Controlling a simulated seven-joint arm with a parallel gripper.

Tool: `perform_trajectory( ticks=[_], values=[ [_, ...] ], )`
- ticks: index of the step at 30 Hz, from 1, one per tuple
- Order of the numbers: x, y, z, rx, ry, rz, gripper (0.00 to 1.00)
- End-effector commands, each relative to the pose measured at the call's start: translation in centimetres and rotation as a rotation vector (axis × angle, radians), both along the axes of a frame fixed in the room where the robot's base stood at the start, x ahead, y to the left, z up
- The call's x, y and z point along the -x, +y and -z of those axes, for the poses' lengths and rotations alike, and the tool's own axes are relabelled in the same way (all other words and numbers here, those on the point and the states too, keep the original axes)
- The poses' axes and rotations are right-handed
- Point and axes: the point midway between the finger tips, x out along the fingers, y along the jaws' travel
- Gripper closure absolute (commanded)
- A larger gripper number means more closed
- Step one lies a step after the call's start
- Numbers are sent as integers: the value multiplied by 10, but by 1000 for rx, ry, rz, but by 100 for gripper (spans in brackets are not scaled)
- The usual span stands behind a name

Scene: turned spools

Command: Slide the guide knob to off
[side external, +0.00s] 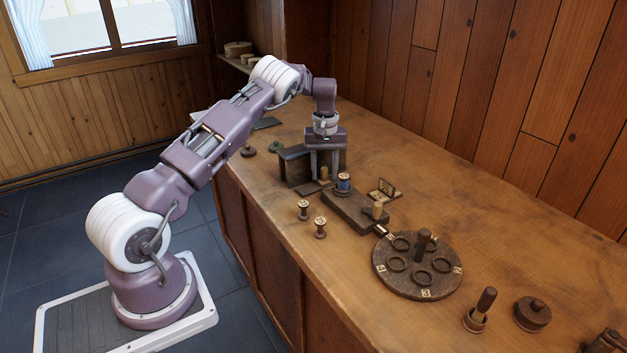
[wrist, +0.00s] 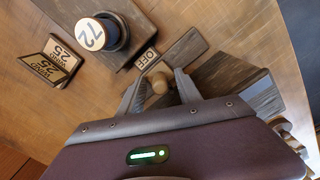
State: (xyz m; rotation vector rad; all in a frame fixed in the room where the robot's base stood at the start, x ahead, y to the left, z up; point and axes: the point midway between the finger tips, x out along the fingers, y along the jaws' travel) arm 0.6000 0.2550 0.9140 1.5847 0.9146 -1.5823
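The guide knob (wrist: 159,83), a small rounded wooden peg, shows in the wrist view between my fingertips. A gap seems to show on each side of it. An OFF label (wrist: 150,58) lies just beyond the knob, beside a dark flat strip (wrist: 185,48). My gripper (wrist: 160,76) is open with its fingers on either side of the knob. In the side external view my gripper (side external: 324,176) points straight down, low over the left end of the winder base (side external: 357,211). The knob is small and hard to make out there.
A spool marked 72 (wrist: 98,34) with blue thread stands on the base close by. A WIND 25 card (wrist: 50,61) stands beside it. A dark box (side external: 294,167) is close to my fingers. Two small spools (side external: 304,210) and a round numbered tray (side external: 410,286) stand nearer the front.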

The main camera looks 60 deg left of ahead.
Motion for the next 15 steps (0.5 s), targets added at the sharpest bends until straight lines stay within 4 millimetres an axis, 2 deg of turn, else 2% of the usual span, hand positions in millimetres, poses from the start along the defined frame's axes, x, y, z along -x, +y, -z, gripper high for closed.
perform_trajectory(
  ticks=[5, 15],
  values=[
    [0, 0, -2, 0, 0, 0, 59],
    [0, 0, -37, 0, -1, 1, 59]
  ],
)
